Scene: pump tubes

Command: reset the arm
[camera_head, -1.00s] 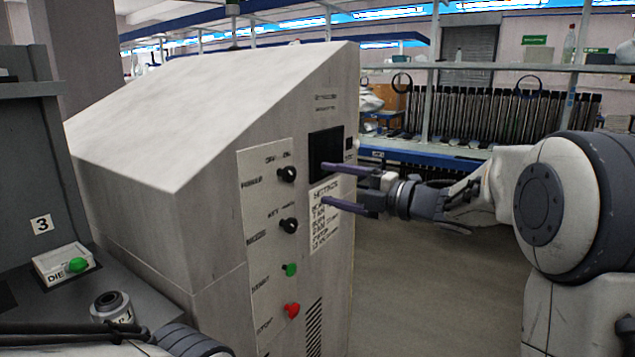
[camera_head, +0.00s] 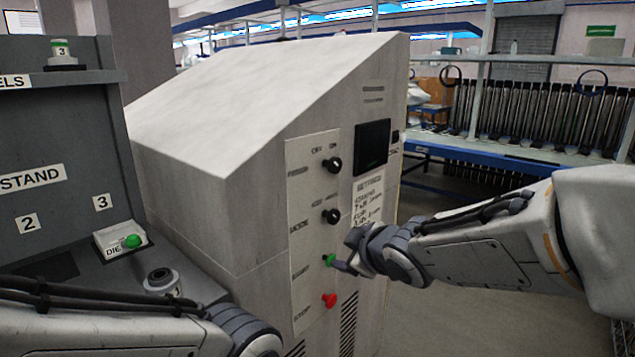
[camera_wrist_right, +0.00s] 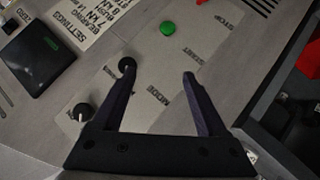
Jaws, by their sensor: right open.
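My right gripper (camera_head: 345,262) is in front of the grey machine's control panel (camera_head: 302,240), close to the green button (camera_head: 328,260). In the right wrist view the gripper (camera_wrist_right: 158,77) is open with nothing between its fingers. There the green button (camera_wrist_right: 167,28) lies beyond the fingertips, and one black knob (camera_wrist_right: 127,64) shows by the left fingertip. Whether a finger touches the panel is unclear. Of my left arm, only links show at the bottom left of the head view; its gripper is out of view.
The machine (camera_head: 240,130) fills the middle, with a dark screen (camera_head: 371,146), two black knobs and a red button (camera_head: 329,300). Open floor and a blue rack lie at right.

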